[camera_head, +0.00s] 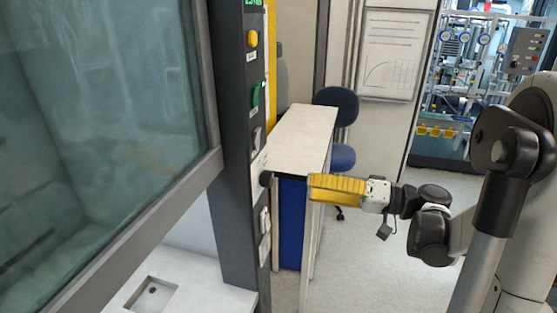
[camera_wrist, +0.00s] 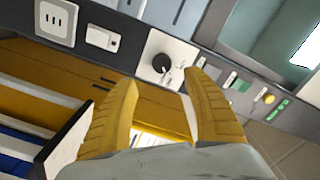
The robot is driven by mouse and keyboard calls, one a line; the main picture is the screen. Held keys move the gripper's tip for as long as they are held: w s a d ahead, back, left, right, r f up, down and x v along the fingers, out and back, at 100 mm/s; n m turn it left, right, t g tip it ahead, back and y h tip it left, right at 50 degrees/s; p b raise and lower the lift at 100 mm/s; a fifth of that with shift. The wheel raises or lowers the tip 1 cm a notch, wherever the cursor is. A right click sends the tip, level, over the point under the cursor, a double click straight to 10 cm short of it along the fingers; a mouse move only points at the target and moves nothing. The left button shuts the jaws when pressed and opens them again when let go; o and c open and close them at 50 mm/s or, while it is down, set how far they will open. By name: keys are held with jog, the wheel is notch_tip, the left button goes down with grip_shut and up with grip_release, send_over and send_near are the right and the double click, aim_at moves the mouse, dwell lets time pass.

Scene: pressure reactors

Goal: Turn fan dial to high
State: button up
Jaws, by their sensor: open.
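The fan dial (camera_wrist: 162,63) is a round black knob on a white plate on the dark fume hood post. It lies ahead of my gripper, between and beyond the two yellow fingertips in the wrist view. In the head view the dial (camera_head: 266,179) sticks out from the post, just left of my yellow gripper (camera_head: 312,188). My gripper (camera_wrist: 160,88) is open and empty, with a gap between its fingers and the dial. The markings around the knob are too small to read.
A white socket (camera_wrist: 56,20) and a switch (camera_wrist: 102,38) sit beside the dial plate. A yellow button (camera_head: 252,39) and a green switch (camera_head: 255,95) are higher on the post. A white-topped bench (camera_head: 300,135) stands behind. The glass sash (camera_head: 100,110) is at left.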

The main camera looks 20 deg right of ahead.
aim_at(272, 181)
jog(key=b+x, duration=0.1)
jog(key=x, duration=0.8)
jog(key=shift+a+b, duration=0.3)
jog(key=shift+a, duration=0.15)
jog(key=shift+w+a+r, duration=0.1)
jog(key=shift+w+a, duration=0.2)
jog(key=shift+w, duration=0.1)
jog(key=shift+c, duration=0.5)
jog(key=c, duration=1.1)
